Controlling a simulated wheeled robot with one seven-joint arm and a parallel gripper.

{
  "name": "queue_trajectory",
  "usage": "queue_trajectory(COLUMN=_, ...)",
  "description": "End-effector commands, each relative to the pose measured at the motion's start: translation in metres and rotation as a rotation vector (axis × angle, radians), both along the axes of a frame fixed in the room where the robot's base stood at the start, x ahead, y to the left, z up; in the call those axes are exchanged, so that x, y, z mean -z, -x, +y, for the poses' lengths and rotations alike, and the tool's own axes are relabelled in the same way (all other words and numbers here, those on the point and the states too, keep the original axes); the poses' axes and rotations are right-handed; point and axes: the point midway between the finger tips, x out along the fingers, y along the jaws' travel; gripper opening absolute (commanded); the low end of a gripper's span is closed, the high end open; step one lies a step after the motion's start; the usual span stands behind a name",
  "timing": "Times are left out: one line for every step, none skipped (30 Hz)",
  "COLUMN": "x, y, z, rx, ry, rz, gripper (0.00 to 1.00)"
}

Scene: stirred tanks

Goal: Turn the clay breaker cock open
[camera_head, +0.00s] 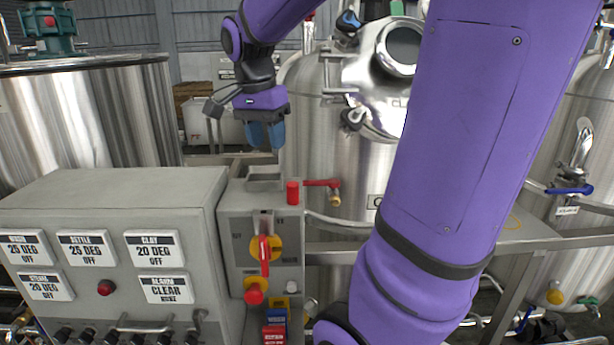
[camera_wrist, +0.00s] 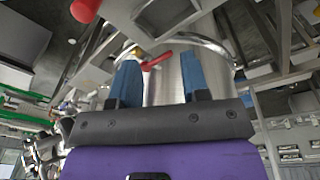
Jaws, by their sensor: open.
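A cock with a red lever (camera_head: 322,183) and a brass body (camera_head: 335,198) sits at the front of the middle steel tank (camera_head: 345,160). The lever lies about level, pointing left. The tank's label is partly hidden by my arm, and I cannot read the cock's own name. My gripper (camera_head: 264,148) hangs above and left of the lever, fingers down, open and empty. In the wrist view my gripper (camera_wrist: 158,72) shows two blue fingers apart, with the red lever (camera_wrist: 157,61) seen beyond and between the tips. They do not appear to touch it.
A grey box (camera_head: 232,215) with a red-handled switch (camera_head: 265,252) on a yellow plate stands below my gripper. A red cylinder (camera_head: 293,192) stands upright on it beside the lever. A control panel (camera_head: 120,195) reads CLAY 20 DEG OFF. My forearm covers much of the right side.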

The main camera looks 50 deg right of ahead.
Motion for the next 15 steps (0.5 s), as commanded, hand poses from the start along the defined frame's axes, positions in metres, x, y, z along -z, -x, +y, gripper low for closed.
queue_trajectory(x=0.004, y=-0.009, z=-0.015, rx=0.109, ry=0.007, rz=0.032, gripper=0.42)
queue_trajectory(x=0.006, y=-0.013, z=-0.024, rx=0.177, ry=0.016, rz=0.049, gripper=0.42)
queue_trajectory(x=0.009, y=-0.018, z=-0.035, rx=0.271, ry=0.028, rz=0.072, gripper=0.42)
queue_trajectory(x=0.011, y=-0.022, z=-0.044, rx=0.341, ry=0.038, rz=0.089, gripper=0.42)
queue_trajectory(x=0.013, y=-0.025, z=-0.053, rx=0.408, ry=0.051, rz=0.105, gripper=0.42)
queue_trajectory(x=0.017, y=-0.029, z=-0.065, rx=0.498, ry=0.068, rz=0.126, gripper=0.42)
queue_trajectory(x=0.019, y=-0.032, z=-0.073, rx=0.559, ry=0.083, rz=0.14, gripper=0.42)
queue_trajectory(x=0.022, y=-0.034, z=-0.081, rx=0.62, ry=0.097, rz=0.153, gripper=0.42)
queue_trajectory(x=0.025, y=-0.037, z=-0.091, rx=0.694, ry=0.117, rz=0.17, gripper=0.42)
queue_trajectory(x=0.027, y=-0.039, z=-0.098, rx=0.746, ry=0.131, rz=0.181, gripper=0.42)
queue_trajectory(x=0.029, y=-0.04, z=-0.104, rx=0.793, ry=0.145, rz=0.191, gripper=0.42)
queue_trajectory(x=0.032, y=-0.042, z=-0.111, rx=0.846, ry=0.162, rz=0.203, gripper=0.42)
queue_trajectory(x=0.034, y=-0.043, z=-0.116, rx=0.881, ry=0.174, rz=0.209, gripper=0.42)
queue_trajectory(x=0.035, y=-0.044, z=-0.12, rx=0.911, ry=0.185, rz=0.215, gripper=0.42)
queue_trajectory(x=0.037, y=-0.044, z=-0.124, rx=0.943, ry=0.196, rz=0.222, gripper=0.42)
